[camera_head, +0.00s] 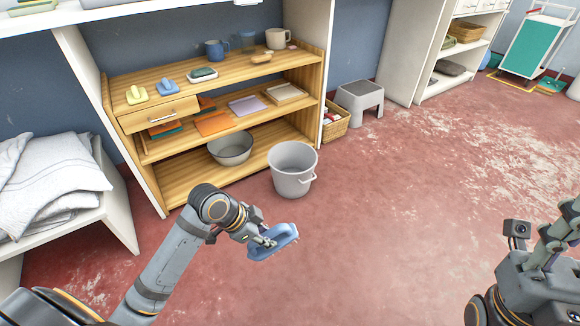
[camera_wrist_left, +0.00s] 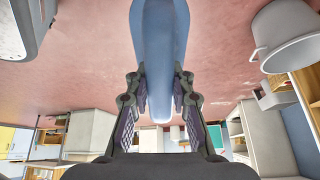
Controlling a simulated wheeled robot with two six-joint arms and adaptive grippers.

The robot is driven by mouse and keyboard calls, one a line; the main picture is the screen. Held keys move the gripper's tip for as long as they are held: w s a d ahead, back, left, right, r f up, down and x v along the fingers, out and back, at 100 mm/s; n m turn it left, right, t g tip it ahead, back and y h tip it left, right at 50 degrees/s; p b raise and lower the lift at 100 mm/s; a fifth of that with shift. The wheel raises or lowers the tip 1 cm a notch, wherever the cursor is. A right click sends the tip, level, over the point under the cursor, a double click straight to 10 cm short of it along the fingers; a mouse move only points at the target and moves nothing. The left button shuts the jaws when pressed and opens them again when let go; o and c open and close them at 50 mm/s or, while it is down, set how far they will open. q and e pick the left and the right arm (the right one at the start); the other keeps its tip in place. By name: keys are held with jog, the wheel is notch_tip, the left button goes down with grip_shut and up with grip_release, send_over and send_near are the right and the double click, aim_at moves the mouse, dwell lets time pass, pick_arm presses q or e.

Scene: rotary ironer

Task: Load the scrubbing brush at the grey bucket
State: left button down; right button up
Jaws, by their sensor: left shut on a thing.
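The scrubbing brush (camera_head: 273,243) is blue and is held in my left gripper (camera_head: 266,240), above the red floor in front of the bucket. In the left wrist view the blue brush (camera_wrist_left: 160,45) lies between the two fingers of my left gripper (camera_wrist_left: 158,95), which are shut on it. The grey bucket (camera_head: 292,172) stands upright on the floor beside the shelf, behind the brush and a little to its right. It also shows at the upper right of the left wrist view (camera_wrist_left: 288,45). My right arm is at the lower right of the head view; its fingertips cannot be made out.
A wooden shelf (camera_head: 150,185) behind the bucket holds cups, a grey basin (camera_head: 231,150), cloths and small yellow and blue items. A grey step stool (camera_head: 360,101) and a basket (camera_head: 335,125) stand to the right. The floor at the centre right is clear.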

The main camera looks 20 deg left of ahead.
pick_arm(q)
jog(key=shift+f+b, duration=1.3)
jog(key=shift+f, duration=1.45)
notch_tip(320, 180, up, 4)
jog(key=p, duration=0.5)
jog(key=shift+r, duration=0.2)
jog(key=shift+f, duration=0.15)
dwell(0.6)
